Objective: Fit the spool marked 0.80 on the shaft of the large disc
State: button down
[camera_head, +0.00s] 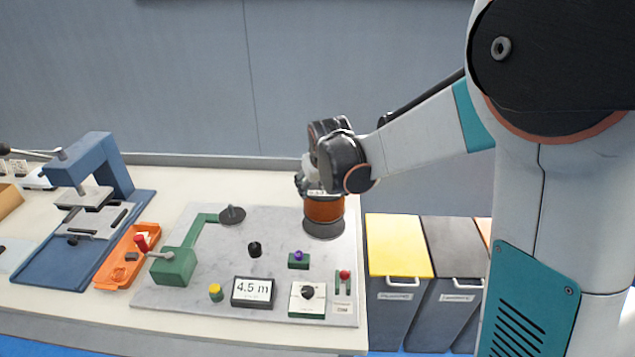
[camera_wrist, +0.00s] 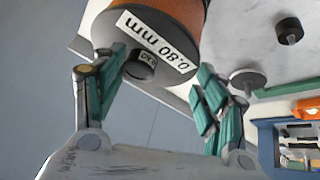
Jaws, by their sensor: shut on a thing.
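The spool marked 0.80 mm (camera_head: 324,209) is wound with copper-orange wire and stands upright at the back right of the grey board. In the wrist view its dark end face (camera_wrist: 118,42) carries the white 0.80 mm label and a central hub. My gripper (camera_head: 317,186) is above the spool and shut on it. In the wrist view the green fingers of my gripper (camera_wrist: 160,72) reach to the spool's labelled end. A dark round disc (camera_head: 323,230) shows under the spool. Whether it is the large disc or the spool's lower flange, I cannot tell. Any shaft there is hidden.
A smaller grey disc (camera_head: 232,214) lies by the green winder arm (camera_head: 200,232). A black knob (camera_head: 254,249), a 4.5 m display (camera_head: 253,291) and controls occupy the board. An orange tray (camera_head: 128,257) and blue press (camera_head: 98,165) stand left; bins (camera_head: 398,246) stand right.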

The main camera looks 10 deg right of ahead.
aim_at(318, 194)
jog(key=shift+f+b, duration=1.75)
jog(key=shift+f, duration=0.65)
jog(key=shift+c, duration=1.3)
grip_release()
jog(key=v, duration=1.2)
jog(key=shift+s, duration=0.1)
